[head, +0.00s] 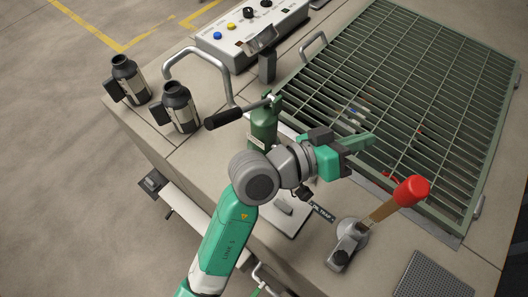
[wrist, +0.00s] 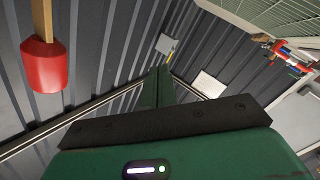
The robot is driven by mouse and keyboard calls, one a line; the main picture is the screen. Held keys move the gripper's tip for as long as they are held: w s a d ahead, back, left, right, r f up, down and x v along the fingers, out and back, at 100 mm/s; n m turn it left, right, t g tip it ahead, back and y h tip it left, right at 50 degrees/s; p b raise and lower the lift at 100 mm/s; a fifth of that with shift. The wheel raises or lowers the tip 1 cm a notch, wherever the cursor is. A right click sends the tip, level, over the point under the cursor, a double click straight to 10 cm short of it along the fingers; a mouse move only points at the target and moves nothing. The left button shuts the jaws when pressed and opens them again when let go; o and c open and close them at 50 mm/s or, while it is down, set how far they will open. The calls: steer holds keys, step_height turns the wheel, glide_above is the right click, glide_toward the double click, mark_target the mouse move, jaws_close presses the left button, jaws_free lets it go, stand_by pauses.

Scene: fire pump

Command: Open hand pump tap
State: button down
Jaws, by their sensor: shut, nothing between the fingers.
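A green hand pump (head: 263,128) with a black-gripped lever (head: 226,118) stands on the bench, partly behind my arm. A small black part (head: 305,193) sits below my wrist beside a dark label; I cannot tell whether it is the tap. A wooden lever with a red knob (head: 411,190) leans up from a grey metal base (head: 344,246); the knob also hangs at the upper left of the wrist view (wrist: 42,68). My gripper (head: 370,141) is shut and empty, above the bench by the grating's near edge. Its green fingers meet in the wrist view (wrist: 158,84).
A large green grating (head: 420,90) covers the bench's right side. Two dark bottles (head: 124,80) and (head: 179,107) and a bent metal rail (head: 200,58) stand left. A white control box (head: 250,27) with coloured buttons is at the back. A dark perforated plate (head: 420,278) lies front right.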

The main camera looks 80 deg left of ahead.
steer(key=s+a+f+n+y, duration=0.1)
steer(key=s+a+f+n, duration=0.2)
steer(key=s+f, duration=0.3)
steer(key=s+a+f+n+y, duration=0.2)
steer(key=s+f+n, duration=0.4)
steer(key=s, duration=0.6)
steer(key=s+a+f+n+g+y, duration=0.1)
steer(key=s+a+f+n+y, duration=0.1)
steer(key=s+f+n, duration=0.3)
steer(key=shift+s+a+f, duration=0.3)
steer(key=shift+s+f, duration=0.2)
steer(key=shift+s, duration=0.15)
steer(key=shift+s+a+f, duration=0.3)
steer(key=shift+s+f, duration=0.2)
steer(key=shift+s, duration=0.1)
steer(key=shift+s+a+f, duration=0.3)
steer(key=shift+s+f, duration=0.2)
steer(key=shift+s, duration=0.15)
steer(key=shift+w, duration=0.1)
